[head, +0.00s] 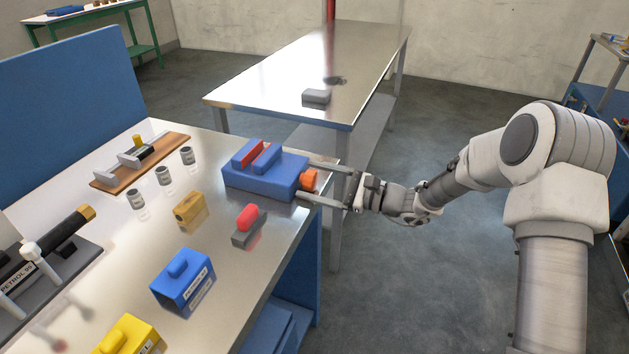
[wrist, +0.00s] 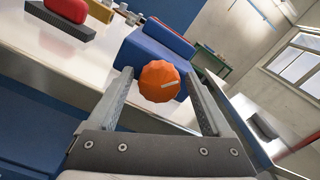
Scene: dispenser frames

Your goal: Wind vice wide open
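The vice (head: 262,178) is a blue block with two blue jaws and a red piece (head: 248,152) between them, at the bench's right edge. Its orange knob (head: 309,180) sticks out on the right side, facing my gripper. My gripper (head: 308,182) is open, its two fingers reaching either side of the knob. In the wrist view the orange knob (wrist: 160,82) with a pale mark lies between the spread fingertips, with gaps on both sides. The blue vice body (wrist: 155,50) shows behind it.
On the metal bench (head: 225,240) stand a red-topped grey block (head: 249,226), a tan block (head: 190,209), a blue canister (head: 182,282), a yellow canister (head: 128,338) and small grey cylinders (head: 164,176). A second metal table (head: 290,70) stands behind. Open floor lies around my arm.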

